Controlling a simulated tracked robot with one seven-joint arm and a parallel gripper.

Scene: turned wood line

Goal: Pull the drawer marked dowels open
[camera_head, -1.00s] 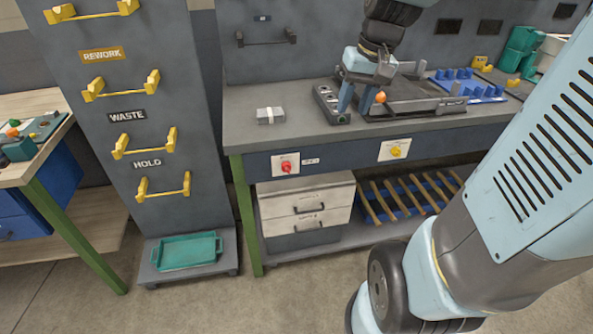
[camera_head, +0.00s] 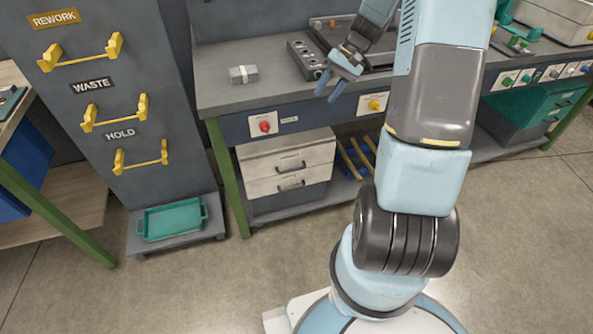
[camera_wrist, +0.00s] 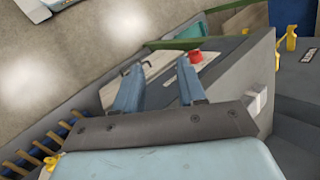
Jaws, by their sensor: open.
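A pale drawer unit stands under the grey bench (camera_head: 225,90) in the head view. It has an upper drawer (camera_head: 268,155) and a lower drawer (camera_head: 265,188), each with a dark bar handle, and both look shut. Any marking on them is too small to read, so I cannot tell which is marked dowels. My gripper (camera_head: 328,93) is open and empty, in front of the bench edge, above and to the right of the drawers, touching neither. In the wrist view, my gripper (camera_wrist: 158,72) points towards the pale drawer unit (camera_wrist: 165,65), with a dark handle near the left finger.
A red knob (camera_head: 265,126) and a yellow knob (camera_head: 374,104) are on the bench front. A green leg (camera_head: 228,180) stands left of the drawers. Wooden rods (camera_head: 352,158) lie on the lower shelf at right. The floor before the drawers is clear.

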